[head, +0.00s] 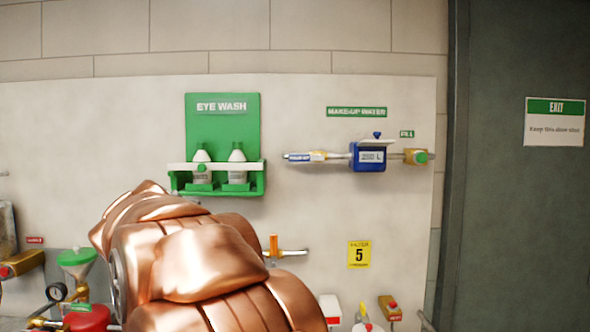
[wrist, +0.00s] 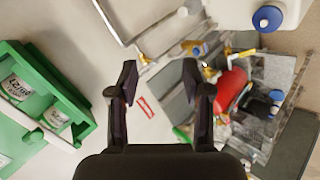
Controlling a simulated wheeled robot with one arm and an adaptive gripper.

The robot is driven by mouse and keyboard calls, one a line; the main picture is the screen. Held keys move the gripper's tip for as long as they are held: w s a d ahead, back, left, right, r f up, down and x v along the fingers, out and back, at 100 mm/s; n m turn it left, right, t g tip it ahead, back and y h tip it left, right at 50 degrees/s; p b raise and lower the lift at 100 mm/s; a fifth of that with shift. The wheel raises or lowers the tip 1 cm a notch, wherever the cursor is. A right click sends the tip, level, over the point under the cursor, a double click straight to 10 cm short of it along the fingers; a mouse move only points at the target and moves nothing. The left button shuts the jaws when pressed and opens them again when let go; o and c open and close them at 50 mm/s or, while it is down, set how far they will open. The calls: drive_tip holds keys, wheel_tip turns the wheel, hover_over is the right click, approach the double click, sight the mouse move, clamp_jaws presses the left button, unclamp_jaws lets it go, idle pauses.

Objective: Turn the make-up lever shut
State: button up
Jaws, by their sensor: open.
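In the head view, the make-up lever (head: 299,157) is a blue-and-white labelled handle at the left end of the pipe under the green MAKE-UP WATER sign (head: 357,112). It appears to lie level, along the pipe. A brass-coloured valve body (head: 319,156) is beside it, and a blue 250 L meter (head: 369,156) sits further right. My gripper (wrist: 160,74) shows in the wrist view with its two dark fingers wide apart and nothing between them. In the head view my copper arm hides it. I cannot make out the lever in the wrist view.
The green eye wash station (head: 223,144) is left of the lever; it also shows in the wrist view (wrist: 66,110). A brass valve with a green knob (head: 418,156) is right of the meter. An orange-handled valve (head: 274,247) is below. A red vessel (wrist: 231,88) is among clutter.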

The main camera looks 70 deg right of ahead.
drive_tip(key=s+d+r+h+b, duration=0.1)
drive_tip(key=s+d+r+h, duration=0.15)
drive_tip(key=d+r, duration=0.5)
drive_tip(key=s+d+r+h+b, duration=0.1)
drive_tip(key=d+r+h, duration=0.2)
drive_tip(key=d+r, duration=0.45)
drive_tip(key=g+h, duration=0.3)
approach(297, 158)
drive_tip(key=d, duration=0.3)
drive_tip(key=d+p, duration=0.2)
drive_tip(key=d, duration=0.4)
drive_tip(key=shift+d, duration=0.2)
drive_tip(key=shift+w+d+f+p, duration=0.15)
drive_tip(key=shift+d+p, duration=0.15)
drive_tip(key=shift+d, duration=0.35)
drive_tip(key=shift+c, duration=0.4)
clamp_jaws()
